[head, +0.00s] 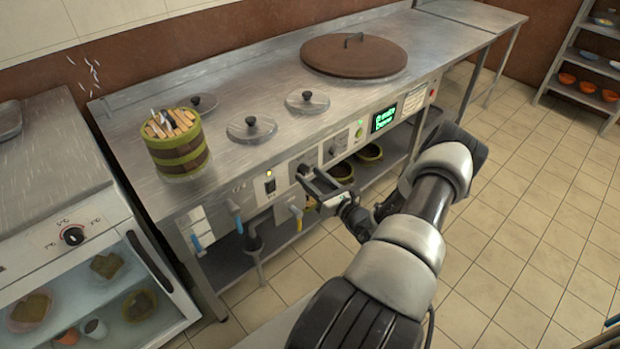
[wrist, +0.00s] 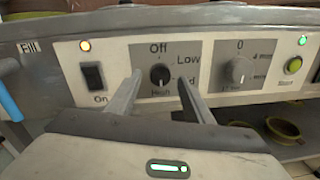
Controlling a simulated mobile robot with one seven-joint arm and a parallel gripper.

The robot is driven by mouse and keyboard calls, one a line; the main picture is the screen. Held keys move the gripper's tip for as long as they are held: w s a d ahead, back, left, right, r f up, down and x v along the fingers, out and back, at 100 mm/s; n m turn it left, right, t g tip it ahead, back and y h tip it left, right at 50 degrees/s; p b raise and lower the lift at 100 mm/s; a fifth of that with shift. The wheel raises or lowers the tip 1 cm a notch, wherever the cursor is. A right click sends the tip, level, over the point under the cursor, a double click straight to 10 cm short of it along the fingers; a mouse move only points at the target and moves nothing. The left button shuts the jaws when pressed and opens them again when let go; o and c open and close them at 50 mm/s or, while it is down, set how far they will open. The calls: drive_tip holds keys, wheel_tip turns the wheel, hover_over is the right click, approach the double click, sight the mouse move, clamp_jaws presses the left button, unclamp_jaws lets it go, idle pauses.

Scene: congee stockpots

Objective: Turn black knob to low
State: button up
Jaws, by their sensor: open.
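The black knob (wrist: 160,76) is on a grey plate of the stove's front panel, marked Off at the top, Low at the upper right and High at the bottom. Another label at the right is partly hidden by a finger. I cannot clearly tell where the knob points. My gripper (wrist: 160,80) is open, with one finger on each side of the knob and a gap showing on both sides. In the head view my gripper (head: 315,181) is at the front panel, and it largely hides the knob there.
Left of the knob is a black rocker switch (wrist: 93,76) marked On, under an orange light. At right are a grey dial (wrist: 240,70) and a green button (wrist: 293,65). A blue-handled tap (wrist: 10,98) juts out at far left. Pots (wrist: 283,130) sit on the lower shelf.

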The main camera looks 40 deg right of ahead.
drive_tip(key=shift+w, duration=0.6)
drive_tip(key=c, duration=1)
drive_tip(key=shift+c, duration=0.2)
